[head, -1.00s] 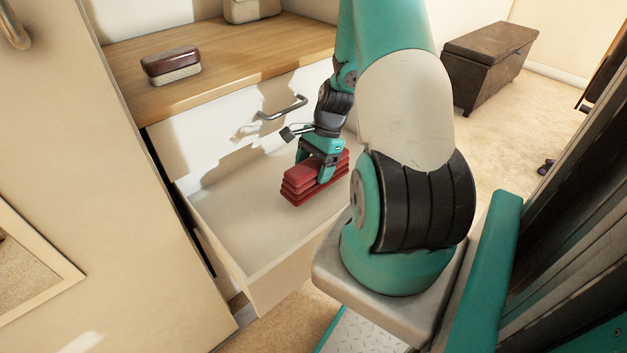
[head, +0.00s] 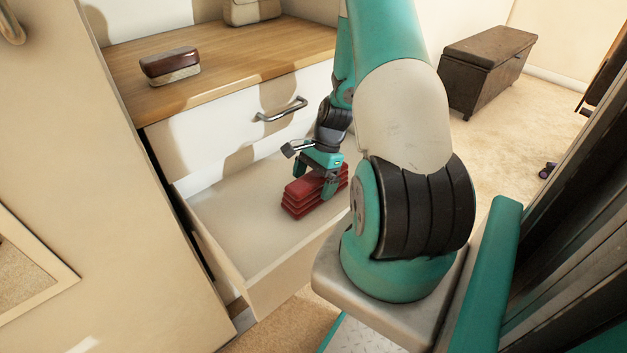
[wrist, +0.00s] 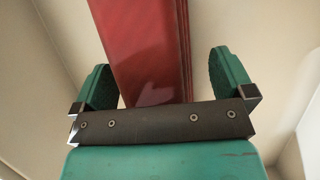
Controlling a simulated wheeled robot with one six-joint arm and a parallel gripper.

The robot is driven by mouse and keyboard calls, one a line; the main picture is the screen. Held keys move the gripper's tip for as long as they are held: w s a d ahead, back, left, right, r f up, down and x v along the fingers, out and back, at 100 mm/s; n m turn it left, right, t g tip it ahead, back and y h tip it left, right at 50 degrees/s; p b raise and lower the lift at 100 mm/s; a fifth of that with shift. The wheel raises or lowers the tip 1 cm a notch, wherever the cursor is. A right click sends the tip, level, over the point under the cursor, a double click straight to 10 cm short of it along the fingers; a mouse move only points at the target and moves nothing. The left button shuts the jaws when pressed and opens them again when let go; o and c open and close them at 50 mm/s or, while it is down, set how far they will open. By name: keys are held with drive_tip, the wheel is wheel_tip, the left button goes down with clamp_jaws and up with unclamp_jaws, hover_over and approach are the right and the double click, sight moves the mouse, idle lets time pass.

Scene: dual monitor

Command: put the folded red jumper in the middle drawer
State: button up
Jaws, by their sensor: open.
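The folded red jumper (head: 306,197) lies inside the open middle drawer (head: 240,218), toward its right side, and appears to rest on the drawer floor. My gripper (head: 328,180) is just above and around the jumper's upper part. In the wrist view the jumper (wrist: 150,55) runs between the two green fingers (wrist: 165,82), with a gap on each side. The fingers are open and do not touch it there. The drawer's right end is hidden behind my arm.
A closed drawer with a metal handle (head: 283,110) is just above the open one. The wooden top (head: 225,62) holds a brown case (head: 170,66) and a beige bag (head: 250,10). A dark chest (head: 487,68) stands at the back right. The drawer's left part is empty.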

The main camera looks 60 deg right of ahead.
drive_tip(key=p+v, duration=0.3)
drive_tip(key=v, duration=0.9)
drive_tip(key=shift+p, duration=0.3)
drive_tip(key=shift+a+r, duration=0.1)
